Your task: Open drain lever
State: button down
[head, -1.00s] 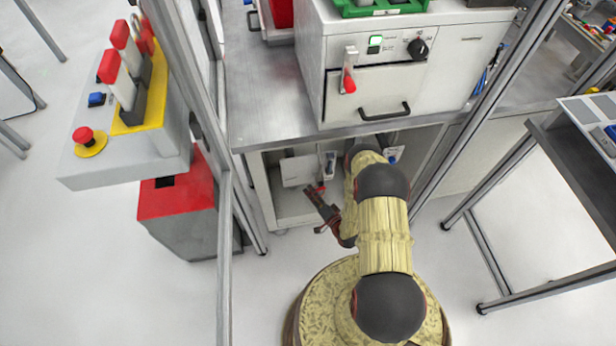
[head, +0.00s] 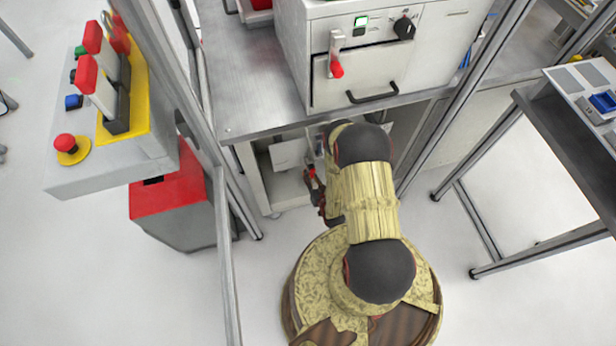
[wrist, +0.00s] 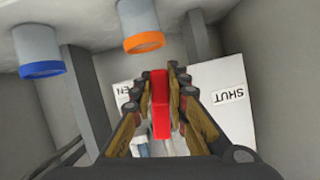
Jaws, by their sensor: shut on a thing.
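The red drain lever (wrist: 160,110) stands between my fingers in the wrist view. My gripper (wrist: 161,88) is shut on it, with a finger against each side. Behind the lever is a white plate (wrist: 205,75) with an upside-down SHUT label (wrist: 228,96) on the right and a partly hidden label ending in "EN" on the left. The lever's base is partly hidden by my fingers. In the head view my gripper (head: 315,184) is low at the open cabinet under the bench, partly hidden by my arm.
A blue-ringed pipe (wrist: 39,55) and an orange-ringed pipe (wrist: 140,28) hang near the gripper. A grey post (wrist: 85,90) stands to the left. The metal bench top (head: 250,90) overhangs the cabinet. Frame posts stand on both sides. The floor (head: 110,290) at front left is clear.

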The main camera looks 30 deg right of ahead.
jog(key=shift+s+d+n+g+h, duration=0.25)
jog(key=shift+d+n+h, duration=0.25)
jog(key=shift+n, duration=0.3)
jog(key=c, duration=1.7)
grip_release()
jog(key=shift+v, duration=3.65)
